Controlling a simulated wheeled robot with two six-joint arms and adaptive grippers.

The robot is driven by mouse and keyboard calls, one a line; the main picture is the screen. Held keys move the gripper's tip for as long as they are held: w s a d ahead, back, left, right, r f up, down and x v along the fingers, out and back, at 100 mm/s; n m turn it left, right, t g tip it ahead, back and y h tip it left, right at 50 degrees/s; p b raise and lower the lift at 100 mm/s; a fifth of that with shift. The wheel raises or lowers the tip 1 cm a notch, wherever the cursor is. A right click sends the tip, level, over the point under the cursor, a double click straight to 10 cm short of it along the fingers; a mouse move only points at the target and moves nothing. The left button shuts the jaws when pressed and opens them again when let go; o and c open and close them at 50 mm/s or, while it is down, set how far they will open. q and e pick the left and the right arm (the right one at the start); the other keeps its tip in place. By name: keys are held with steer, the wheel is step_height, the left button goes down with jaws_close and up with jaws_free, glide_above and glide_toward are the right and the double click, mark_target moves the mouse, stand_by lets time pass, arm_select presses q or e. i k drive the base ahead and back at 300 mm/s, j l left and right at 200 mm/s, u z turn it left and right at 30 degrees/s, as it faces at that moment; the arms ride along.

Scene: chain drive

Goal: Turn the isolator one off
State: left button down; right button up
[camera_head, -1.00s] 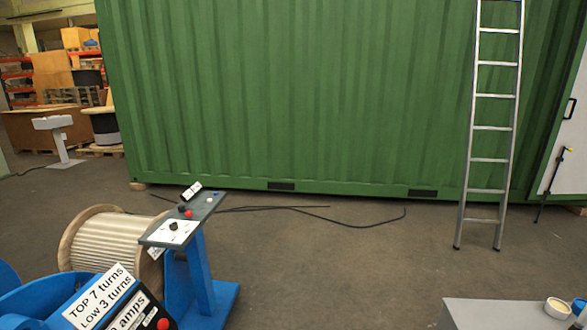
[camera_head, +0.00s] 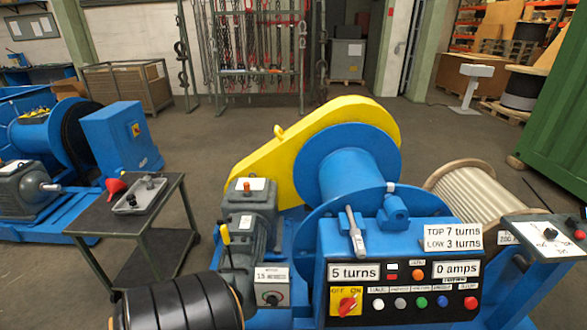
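A control panel (camera_head: 405,308) is mounted on the front of a blue winch (camera_head: 345,165) at the lower right of centre. At its lower left is a red rotary isolator switch (camera_head: 347,304) on a yellow plate marked OFF and ON. The red handle looks tilted toward the ON side. No label tells which one is isolator one. Neither of my grippers shows.
A dark trolley (camera_head: 148,235) with a grey tray (camera_head: 140,195) and red funnel stands left of the winch. A black drum (camera_head: 178,308) is at the bottom. A control stand (camera_head: 545,238) and green container (camera_head: 560,140) are right. Open floor lies behind.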

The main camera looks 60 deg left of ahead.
mark_target(347, 305)
steer(key=u, duration=1.15)
